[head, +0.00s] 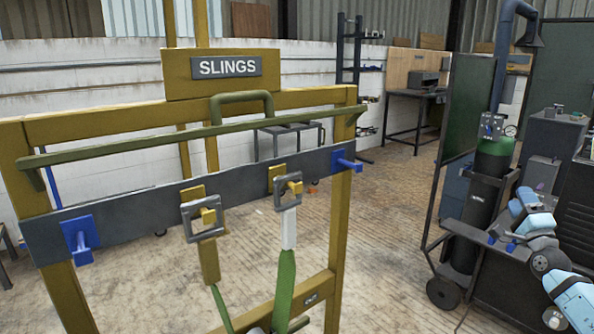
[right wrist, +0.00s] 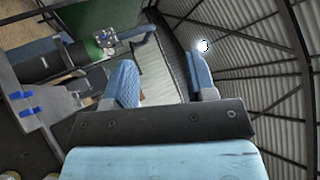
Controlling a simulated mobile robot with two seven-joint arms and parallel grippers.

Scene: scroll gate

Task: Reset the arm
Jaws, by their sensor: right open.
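My right arm comes in at the lower right of the head view, and its light-blue gripper (head: 521,203) points up, in front of the dark cart. In the right wrist view the two fingers of the gripper (right wrist: 163,82) stand wide apart with nothing between them. The gripper is well to the right of the slings rack and touches nothing that I can see. My left arm and gripper are not in view.
A yellow rack (head: 343,230) with a SLINGS sign (head: 226,67) stands at the left. Its grey bar (head: 130,207) carries blue hooks and two square buckles; a green sling (head: 284,285) hangs below one. A cart (head: 478,256) holds a gas cylinder (head: 480,215). Floor between is clear.

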